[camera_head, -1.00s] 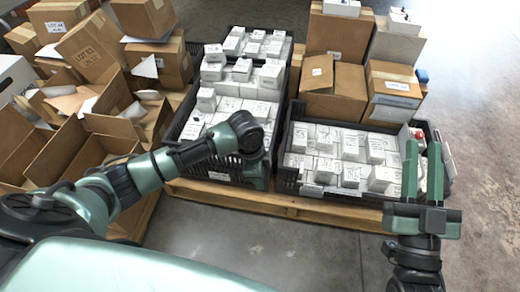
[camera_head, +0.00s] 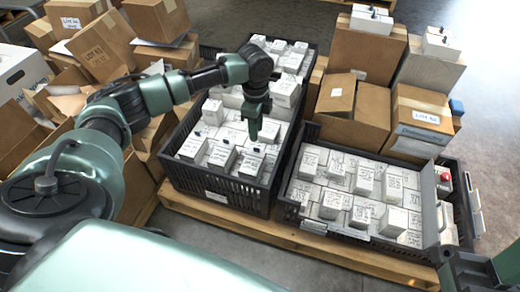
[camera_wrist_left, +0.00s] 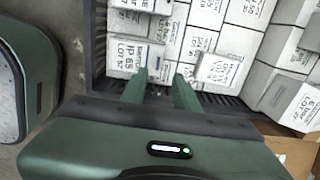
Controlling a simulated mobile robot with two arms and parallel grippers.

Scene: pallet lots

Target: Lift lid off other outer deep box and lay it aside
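My left gripper (camera_head: 254,128) points down over white labelled cartons in the left black crate (camera_head: 215,186). In the left wrist view its two green fingers (camera_wrist_left: 160,92) stand apart with nothing gripped, close to the crate's edge and the cartons (camera_wrist_left: 135,55). I cannot tell whether they touch a carton. Cartons in the crate stand at uneven heights, some on top of others. Which deep box and lid are meant cannot be told; no lid lies loose.
A shallower black crate (camera_head: 290,208) of white cartons stands right of the left one on a wooden pallet (camera_head: 265,232). Brown cardboard boxes (camera_head: 358,112) stand behind it. Open brown boxes crowd the left. Bare concrete floor (camera_head: 500,120) shows at right. A red button (camera_head: 445,177) sits at the right crate's end.

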